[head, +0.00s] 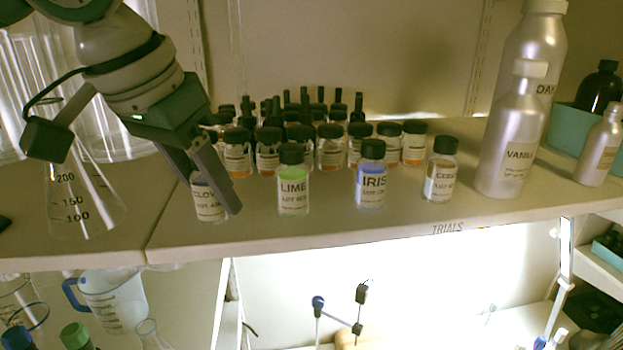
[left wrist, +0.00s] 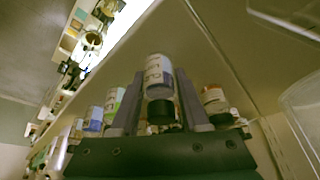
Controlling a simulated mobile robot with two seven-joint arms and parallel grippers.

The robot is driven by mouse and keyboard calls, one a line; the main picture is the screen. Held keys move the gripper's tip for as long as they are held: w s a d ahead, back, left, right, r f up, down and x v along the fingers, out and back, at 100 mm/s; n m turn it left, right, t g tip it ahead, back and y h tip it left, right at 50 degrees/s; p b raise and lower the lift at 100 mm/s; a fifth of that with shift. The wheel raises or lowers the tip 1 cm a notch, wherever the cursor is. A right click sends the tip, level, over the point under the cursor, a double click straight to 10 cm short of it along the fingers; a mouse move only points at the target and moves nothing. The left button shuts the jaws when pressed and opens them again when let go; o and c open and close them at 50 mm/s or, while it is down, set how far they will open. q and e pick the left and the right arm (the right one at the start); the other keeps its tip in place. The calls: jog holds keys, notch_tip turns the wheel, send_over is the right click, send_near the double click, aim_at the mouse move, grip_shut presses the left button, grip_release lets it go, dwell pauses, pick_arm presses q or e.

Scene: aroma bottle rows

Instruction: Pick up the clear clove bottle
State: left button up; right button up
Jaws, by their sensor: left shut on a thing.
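The clear clove bottle (head: 208,205) stands upright at the left end of the front row on the shelf, its label partly covered by my fingers. My left gripper (head: 214,190) reaches down from the upper left and is shut on it, one finger on each side. In the left wrist view the clove bottle (left wrist: 159,78) sits between the two fingers (left wrist: 160,98), its dark cap toward the palm. I cannot tell whether its base touches the shelf. My right gripper is not in view.
The lime bottle (head: 293,183), iris bottle (head: 370,178) and another labelled bottle (head: 440,174) stand to the right. Several dark-capped bottles (head: 330,150) crowd behind. A glass flask (head: 82,200) stands left. Silver bottles, including vanilla (head: 512,140), stand at the right. The shelf's front edge (head: 400,238) is close.

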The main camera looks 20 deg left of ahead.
pick_arm(q)
grip_shut()
jog(key=shift+r, duration=0.15)
